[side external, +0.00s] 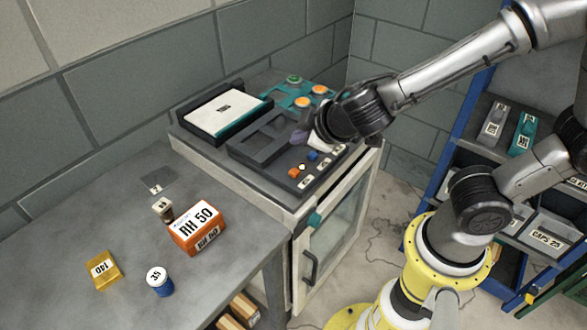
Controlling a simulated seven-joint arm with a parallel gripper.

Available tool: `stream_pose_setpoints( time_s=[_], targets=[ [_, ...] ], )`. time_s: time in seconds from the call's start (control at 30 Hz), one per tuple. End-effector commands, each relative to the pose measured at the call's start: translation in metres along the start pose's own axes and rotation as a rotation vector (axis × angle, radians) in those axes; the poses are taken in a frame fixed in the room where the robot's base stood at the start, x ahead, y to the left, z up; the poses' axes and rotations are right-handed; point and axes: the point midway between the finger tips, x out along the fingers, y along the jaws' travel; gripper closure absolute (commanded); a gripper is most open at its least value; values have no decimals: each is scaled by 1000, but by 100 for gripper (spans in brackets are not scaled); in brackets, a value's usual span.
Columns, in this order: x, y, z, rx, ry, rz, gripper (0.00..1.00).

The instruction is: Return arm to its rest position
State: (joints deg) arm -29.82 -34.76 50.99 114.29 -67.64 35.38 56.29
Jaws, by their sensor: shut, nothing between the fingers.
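My arm reaches in from the upper right in the side external view. My gripper (303,139) is at its end, low over the dark panel (262,143) on top of the white cabinet. The fingers are small and partly hidden by the wrist; they look shut, with nothing seen held in them. Small orange and blue pieces (313,155) sit on the panel just below and right of the gripper. I cannot tell whether the fingertips touch the panel.
A white-topped tray (226,107) and a teal plate with orange and green round parts (302,102) sit behind. The grey table (120,230) holds an orange RH 50 box (197,228), a yellow block (104,270) and a blue can (160,283). A blue shelf rack (470,95) stands right.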

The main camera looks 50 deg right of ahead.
Motion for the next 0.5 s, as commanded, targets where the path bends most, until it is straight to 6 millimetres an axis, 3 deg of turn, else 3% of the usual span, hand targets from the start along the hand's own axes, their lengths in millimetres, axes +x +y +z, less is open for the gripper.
stream_pose_setpoints(
  time_s=[0.13,0.27,0.4,0.5],
  targets=[
    [0,20,0,49,-3,29,100],
    [-22,69,4,231,-5,82,100],
    [-60,111,36,450,-67,110,100],
    [-89,120,64,567,-121,91,100]
  ],
)
